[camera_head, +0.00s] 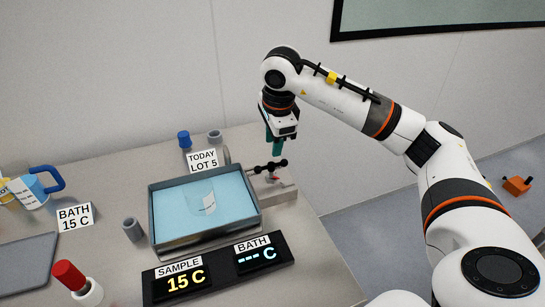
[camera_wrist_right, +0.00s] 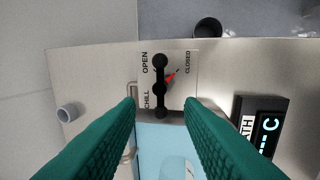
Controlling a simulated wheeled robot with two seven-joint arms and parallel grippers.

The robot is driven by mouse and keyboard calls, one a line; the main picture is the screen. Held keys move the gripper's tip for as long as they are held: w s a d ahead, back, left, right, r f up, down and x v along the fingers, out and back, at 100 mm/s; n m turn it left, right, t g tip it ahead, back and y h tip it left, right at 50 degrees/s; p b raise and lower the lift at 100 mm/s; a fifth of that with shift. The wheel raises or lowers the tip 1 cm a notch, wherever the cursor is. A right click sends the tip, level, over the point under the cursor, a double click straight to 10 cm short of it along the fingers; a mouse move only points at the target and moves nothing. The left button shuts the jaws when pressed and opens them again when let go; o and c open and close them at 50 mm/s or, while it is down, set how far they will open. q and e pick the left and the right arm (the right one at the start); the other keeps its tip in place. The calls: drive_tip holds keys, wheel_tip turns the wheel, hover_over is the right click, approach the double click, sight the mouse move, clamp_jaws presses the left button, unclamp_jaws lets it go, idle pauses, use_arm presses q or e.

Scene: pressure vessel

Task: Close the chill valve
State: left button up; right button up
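The chill valve has a black bar handle with round knobs (camera_wrist_right: 160,62) on a pale plate (camera_wrist_right: 185,58) marked OPEN, CLOSED and CHILL. In the right wrist view the bar runs straight up and down, its upper knob beside OPEN; a small red pointer slants towards CLOSED. In the head view the valve handle (camera_head: 268,167) sits at the right rim of the bath. My right gripper (camera_head: 274,148) points down just above it. In the wrist view its green fingers (camera_wrist_right: 160,104) are apart and empty, with the handle's lower end showing between their tips. My left gripper is not visible.
The metal bath tray (camera_head: 205,238) holds blue water and a clear vessel. A black display (camera_head: 218,268) reads SAMPLE 15 C and BATH ---. Signs, small cups, a blue-handled jug (camera_head: 36,190) and a red-capped bottle (camera_head: 78,282) stand around it. The table's right edge is close to the valve.

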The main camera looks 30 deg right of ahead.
drive_tip(key=r, duration=0.3)
drive_tip(key=s+r, duration=0.1)
drive_tip(key=shift+a+r, duration=0.1)
drive_tip(key=shift+r, duration=0.3)
